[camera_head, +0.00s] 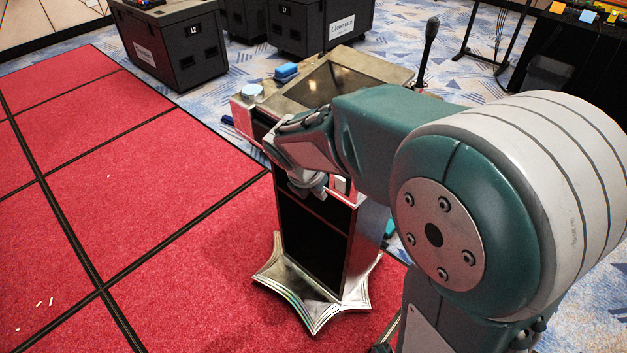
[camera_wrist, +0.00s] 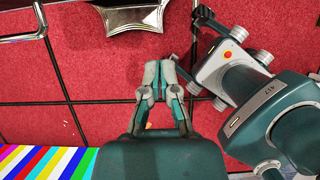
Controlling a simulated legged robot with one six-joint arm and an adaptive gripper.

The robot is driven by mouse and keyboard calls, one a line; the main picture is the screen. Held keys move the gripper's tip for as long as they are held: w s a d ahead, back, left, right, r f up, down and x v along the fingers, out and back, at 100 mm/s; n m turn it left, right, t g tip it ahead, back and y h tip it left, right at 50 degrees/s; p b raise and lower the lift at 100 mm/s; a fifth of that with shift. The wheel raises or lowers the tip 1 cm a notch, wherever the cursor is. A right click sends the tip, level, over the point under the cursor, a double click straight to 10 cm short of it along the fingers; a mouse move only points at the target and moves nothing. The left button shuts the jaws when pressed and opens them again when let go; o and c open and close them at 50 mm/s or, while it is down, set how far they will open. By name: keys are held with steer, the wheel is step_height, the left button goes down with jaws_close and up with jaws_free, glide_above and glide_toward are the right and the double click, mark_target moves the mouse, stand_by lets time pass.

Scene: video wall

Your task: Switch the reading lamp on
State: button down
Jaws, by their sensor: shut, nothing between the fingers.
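No part that I can identify for sure as the reading lamp shows. A lectern (camera_head: 352,248) with a dark front and a metal star-shaped foot stands on the red floor. A slim black upright piece with a thicker top (camera_head: 430,42) rises at the right of its desk; I cannot tell whether it is the lamp or a microphone. My gripper (camera_wrist: 160,68) is shut and empty in the wrist view, over red floor, apart from the lectern's metal foot (camera_wrist: 133,16). In the head view my arm covers part of the lectern, and the fingertips are not clear.
A blue block (camera_head: 286,70) and a pale blue round item (camera_head: 252,91) lie on the lectern top. Black cases (camera_head: 178,45) stand behind on patterned carpet. A dark-draped table (camera_head: 575,50) is at far right. Striped colour bars (camera_wrist: 45,163) show lower left. Red floor is open at left.

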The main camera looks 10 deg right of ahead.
mark_target(336, 178)
steer(key=w+d, duration=0.1)
steer(key=d, duration=0.1)
steer(key=w+d, duration=0.1)
steer(key=shift+w+d+f, duration=0.3)
steer(key=shift+w, duration=0.05)
steer(key=shift+d, duration=0.1)
steer(key=shift+w+d+r+g+y, duration=0.15)
steer(key=shift+w+d+g+y, duration=0.2)
steer(key=shift+d+g+y, duration=0.25)
steer(key=shift+a, duration=0.25)
steer(key=shift+r, duration=0.1)
steer(key=shift+r, duration=0.75)
